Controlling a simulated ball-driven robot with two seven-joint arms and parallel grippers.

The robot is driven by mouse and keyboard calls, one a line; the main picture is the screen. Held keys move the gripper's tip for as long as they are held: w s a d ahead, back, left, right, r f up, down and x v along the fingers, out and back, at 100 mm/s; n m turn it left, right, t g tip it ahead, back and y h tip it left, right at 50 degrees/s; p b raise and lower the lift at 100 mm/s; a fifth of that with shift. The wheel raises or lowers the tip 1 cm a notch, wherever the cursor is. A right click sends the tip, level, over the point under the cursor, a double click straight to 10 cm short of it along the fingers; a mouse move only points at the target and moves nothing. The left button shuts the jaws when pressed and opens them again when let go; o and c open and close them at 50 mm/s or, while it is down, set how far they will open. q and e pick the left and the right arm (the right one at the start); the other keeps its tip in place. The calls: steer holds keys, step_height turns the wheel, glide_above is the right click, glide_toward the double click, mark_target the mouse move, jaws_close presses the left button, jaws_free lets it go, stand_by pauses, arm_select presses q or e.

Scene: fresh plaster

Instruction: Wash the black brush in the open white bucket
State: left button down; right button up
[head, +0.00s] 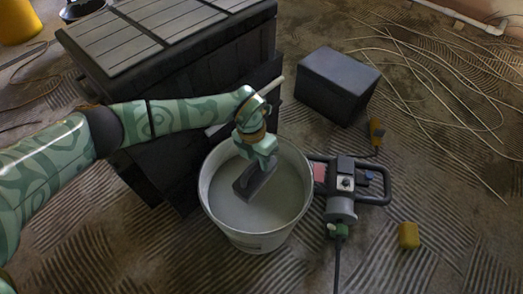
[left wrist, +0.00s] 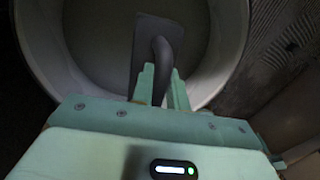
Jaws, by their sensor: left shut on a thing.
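The open white bucket (head: 256,241) stands on the floor in the middle of the head view, with a flat grey surface inside it. My left gripper (head: 262,162) is over the bucket's mouth, pointing down, and is shut on the curved handle of a dark grey tool (head: 250,186). The tool has a flat rectangular plate and looks more like a trowel than a brush; I see no bristles. In the left wrist view the plate (left wrist: 146,48) shows against the bucket's inside (left wrist: 92,35). I cannot tell whether it touches the grey surface. My right gripper is out of view.
A large dark chest (head: 165,35) with a slatted top stands close behind-left of the bucket. A mixer drill (head: 342,205) lies just right of it, a yellow block (head: 409,236) beyond. A dark box (head: 338,85) and loose cables (head: 440,85) lie at the back right.

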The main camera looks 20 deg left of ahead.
arm_select(q)
step_height(320, 180, down, 9)
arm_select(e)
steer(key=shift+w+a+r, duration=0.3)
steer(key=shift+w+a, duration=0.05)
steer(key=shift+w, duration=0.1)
